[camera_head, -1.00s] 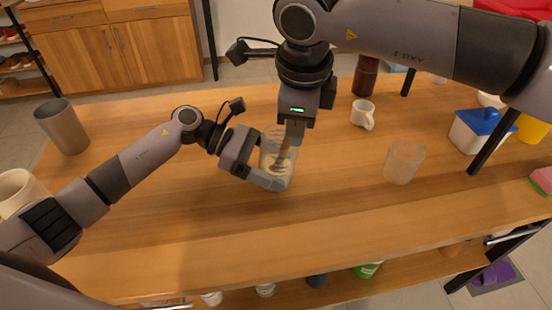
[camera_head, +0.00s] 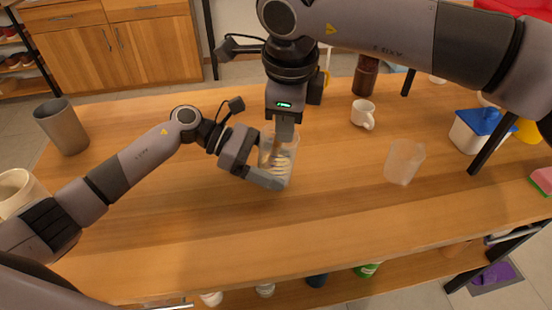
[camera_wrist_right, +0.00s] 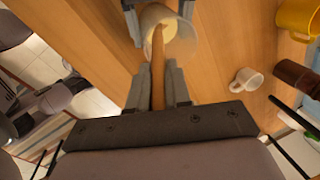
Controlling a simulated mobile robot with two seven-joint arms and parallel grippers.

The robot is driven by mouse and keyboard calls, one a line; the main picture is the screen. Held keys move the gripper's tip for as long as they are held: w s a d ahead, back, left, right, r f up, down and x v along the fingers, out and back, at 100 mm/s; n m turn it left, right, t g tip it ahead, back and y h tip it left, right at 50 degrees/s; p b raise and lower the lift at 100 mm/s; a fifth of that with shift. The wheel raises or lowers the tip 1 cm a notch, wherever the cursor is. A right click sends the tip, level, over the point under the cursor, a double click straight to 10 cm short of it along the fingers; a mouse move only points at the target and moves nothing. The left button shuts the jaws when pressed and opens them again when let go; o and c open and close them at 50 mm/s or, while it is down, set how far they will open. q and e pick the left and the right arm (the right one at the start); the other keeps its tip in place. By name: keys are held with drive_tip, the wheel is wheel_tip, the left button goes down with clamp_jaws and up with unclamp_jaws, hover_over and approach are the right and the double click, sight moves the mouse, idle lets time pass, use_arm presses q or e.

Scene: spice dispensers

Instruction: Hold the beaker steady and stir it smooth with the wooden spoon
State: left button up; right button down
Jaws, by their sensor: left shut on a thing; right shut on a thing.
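The beaker (camera_head: 279,164) is clear, with pale yellowish contents showing swirl marks, and stands upright on the wooden table. It also shows in the right wrist view (camera_wrist_right: 183,45). My left gripper (camera_head: 268,166) is shut on the beaker, a finger on either side. My right gripper (camera_head: 284,130) is above the beaker, pointing down. In the right wrist view it is shut on the wooden spoon (camera_wrist_right: 158,72), whose lower end reaches into the beaker's contents. In the head view the spoon is mostly hidden by the right gripper.
A frosted empty cup (camera_head: 404,162) stands to the right. A white mug (camera_head: 363,114) and a dark brown jar (camera_head: 366,76) are further back. A blue-lidded container (camera_head: 480,130) is at far right, a grey cup (camera_head: 62,127) at far left. The front middle of the table (camera_head: 300,220) is clear.

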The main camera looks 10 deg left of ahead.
use_arm(q)
drive_tip(key=shift+d, duration=0.1)
use_arm(e)
drive_tip(key=shift+w+a+r+v, duration=0.15)
drive_tip(key=shift+w+v, duration=0.15)
drive_tip(key=shift+v, duration=1.3)
drive_tip(key=shift+w+a+v, duration=0.2)
drive_tip(key=shift+w+v, duration=0.1)
drive_tip(key=shift+v, duration=1.3)
drive_tip(key=shift+w+a+r+v, duration=0.15)
drive_tip(key=shift+w+v, duration=0.15)
drive_tip(key=shift+v, duration=1.3)
drive_tip(key=r, duration=0.4)
drive_tip(key=shift+w+d+r, duration=0.1)
drive_tip(key=shift+d+r, duration=0.1)
drive_tip(key=shift+r, duration=0.1)
use_arm(q)
drive_tip(key=o, duration=1.1)
drive_tip(key=v, duration=1.1)
drive_tip(key=shift+f, duration=0.1)
drive_tip(key=shift+a+r, duration=0.25)
drive_tip(key=shift+a, duration=0.35)
